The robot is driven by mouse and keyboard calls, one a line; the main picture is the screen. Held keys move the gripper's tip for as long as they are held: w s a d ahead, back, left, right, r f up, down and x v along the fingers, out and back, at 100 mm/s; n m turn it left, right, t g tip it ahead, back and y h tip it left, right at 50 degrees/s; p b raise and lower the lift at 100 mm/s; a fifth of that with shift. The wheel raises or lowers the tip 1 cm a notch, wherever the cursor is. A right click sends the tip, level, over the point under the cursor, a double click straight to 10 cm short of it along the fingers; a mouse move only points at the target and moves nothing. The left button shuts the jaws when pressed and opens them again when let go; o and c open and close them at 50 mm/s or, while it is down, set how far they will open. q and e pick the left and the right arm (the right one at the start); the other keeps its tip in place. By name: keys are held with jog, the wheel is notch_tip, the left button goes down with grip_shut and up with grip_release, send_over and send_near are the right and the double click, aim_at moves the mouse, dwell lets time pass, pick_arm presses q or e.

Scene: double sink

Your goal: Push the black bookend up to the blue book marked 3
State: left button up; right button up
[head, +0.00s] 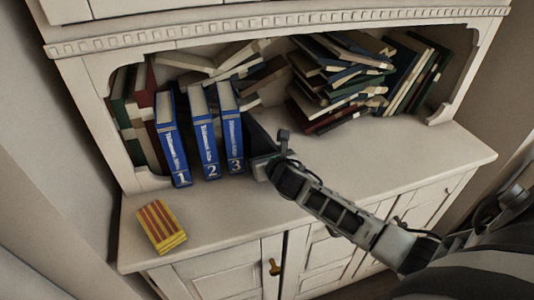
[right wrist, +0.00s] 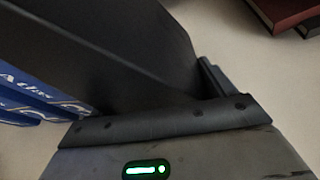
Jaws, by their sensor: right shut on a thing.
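The blue book marked 3 (head: 230,128) stands upright on the cabinet top, at the right end of a row with blue books 2 (head: 204,130) and 1 (head: 172,138). The black bookend (head: 259,136) stands just right of book 3; whether they touch I cannot tell. My right gripper (head: 263,166) is shut on the bookend at its lower front. In the right wrist view the dark bookend plate (right wrist: 120,45) fills the upper left, with blue spines (right wrist: 35,100) left of it. My left gripper is not in view.
A yellow-and-red striped book (head: 160,226) lies at the front left. A messy pile of books (head: 335,80) and leaning books (head: 410,75) fill the back right. Loose books lie behind the blue row. The cabinet top (head: 400,150) is clear at front right.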

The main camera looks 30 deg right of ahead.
jog(key=shift+a, duration=0.1)
jog(key=o, duration=1.5)
jog(key=shift+s+r, duration=0.1)
jog(key=shift+s, duration=0.25)
jog(key=p+v, duration=0.1)
jog(key=v, duration=1.3)
jog(key=shift+s+r, duration=0.2)
jog(key=shift+r, duration=0.05)
jog(key=shift+s+a+r, duration=0.1)
jog(key=shift+s+r, duration=0.1)
jog(key=shift+s, duration=0.1)
